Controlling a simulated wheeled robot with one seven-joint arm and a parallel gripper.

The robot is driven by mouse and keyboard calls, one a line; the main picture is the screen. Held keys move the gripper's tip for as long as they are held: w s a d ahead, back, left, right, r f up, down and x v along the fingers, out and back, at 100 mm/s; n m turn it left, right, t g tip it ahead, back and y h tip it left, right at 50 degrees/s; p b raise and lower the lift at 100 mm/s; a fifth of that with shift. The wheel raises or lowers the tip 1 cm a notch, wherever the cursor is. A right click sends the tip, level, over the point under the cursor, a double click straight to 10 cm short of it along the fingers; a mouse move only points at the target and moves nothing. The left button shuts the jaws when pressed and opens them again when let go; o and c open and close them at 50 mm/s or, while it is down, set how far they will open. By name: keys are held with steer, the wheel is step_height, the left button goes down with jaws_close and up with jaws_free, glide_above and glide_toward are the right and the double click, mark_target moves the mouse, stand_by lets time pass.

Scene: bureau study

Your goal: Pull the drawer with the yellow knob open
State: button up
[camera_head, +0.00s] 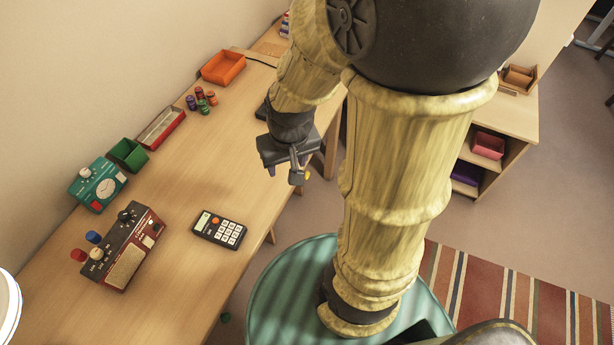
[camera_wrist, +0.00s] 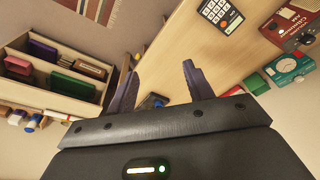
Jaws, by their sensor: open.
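My gripper (camera_head: 284,174) hangs at the right edge of the long wooden desk (camera_head: 170,190) in the head view. Its two fingers are spread apart with nothing between them, as the wrist view also shows (camera_wrist: 161,70). A small yellow spot (camera_head: 308,175) shows right beside the fingers in the head view. It may be the yellow knob, but it is too small to be sure. The drawer front is hidden under the desk edge in the head view, and I cannot make it out in the wrist view.
A calculator (camera_head: 219,229), a red radio-like box (camera_head: 127,246), a teal device (camera_head: 97,184), and green (camera_head: 128,154) and orange trays (camera_head: 223,67) stand on the desk. A low shelf (camera_wrist: 50,92) holds coloured boxes. A striped rug (camera_head: 520,295) lies on the floor at right.

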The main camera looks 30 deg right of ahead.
steer(key=d+f+m+g+y+b, duration=0.35)
steer(key=f+m+b, duration=0.25)
steer(key=f+b, duration=0.8)
steer(key=m+t+y+b, duration=0.7)
steer(key=m+t+b, duration=0.9)
steer(key=m+b, duration=0.4)
glide_toward(309, 177)
steer(key=s+d+n, duration=0.1)
steer(key=s+d, duration=0.3)
steer(key=s, duration=0.1)
steer(key=shift+w+d+g+b, duration=0.2)
steer(key=shift+g+b, duration=0.05)
steer(key=shift+b, duration=0.1)
steer(key=b+x, duration=0.4)
steer(key=x, duration=1.3)
steer(key=shift+w+a+r, duration=0.1)
steer(key=shift+a+r, duration=0.05)
steer(key=shift+a, duration=0.1)
